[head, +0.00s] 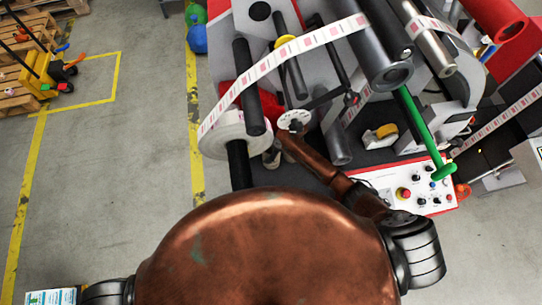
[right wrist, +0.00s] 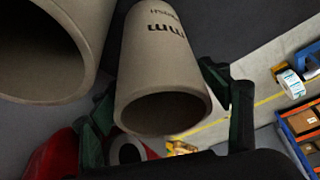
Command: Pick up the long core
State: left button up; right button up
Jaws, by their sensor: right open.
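In the right wrist view, a grey-brown cardboard core (right wrist: 150,62) with dark printing points its open end at the camera. A second cardboard core (right wrist: 92,22), larger in view, lies at its left. I cannot tell from their visible parts which is the long one. My right gripper (right wrist: 158,88) is open, its dark green fingers on either side of the printed core; contact is not clear. In the head view, my right gripper (head: 271,157) is small and partly hidden at the end of my copper arm, below the machine's rollers. I cannot make out the cores there. My left gripper is not in view.
The rewinder carries a white label roll (head: 237,135), a striped label web (head: 285,62) and dark rollers close to my right arm. A control panel (head: 428,192) and green-handled bar (head: 424,130) stand at right. Open floor (head: 130,160) lies left, with a yellow pallet truck (head: 38,75).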

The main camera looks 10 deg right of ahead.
jog(key=c, duration=1.1)
jog(key=shift+r, duration=0.1)
